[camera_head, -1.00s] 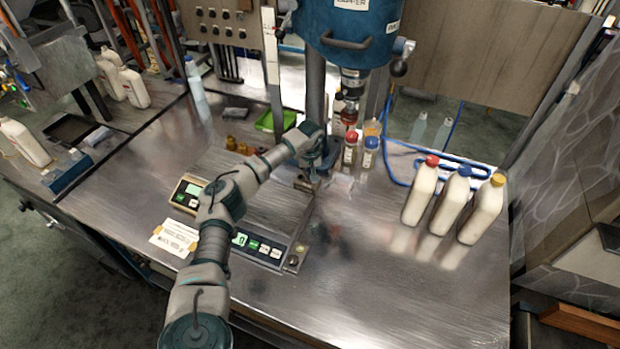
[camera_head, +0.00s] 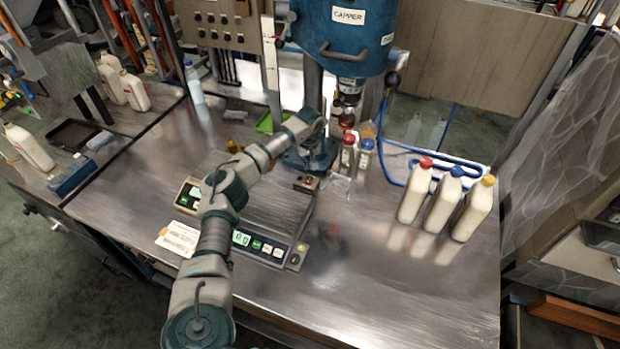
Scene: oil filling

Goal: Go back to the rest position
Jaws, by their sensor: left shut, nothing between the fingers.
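My left arm comes in from the bottom left and reaches across the weighing scale (camera_head: 262,208). My left gripper (camera_head: 317,147) is shut and empty, just in front of the blue capper's (camera_head: 343,38) column and over its base. Its fingertips are small and partly lost against the dark base. My right gripper is not in view.
Three white bottles with red (camera_head: 415,195), blue (camera_head: 443,202) and yellow (camera_head: 473,210) caps stand on the right of the steel table (camera_head: 400,290). The table's front right is clear.

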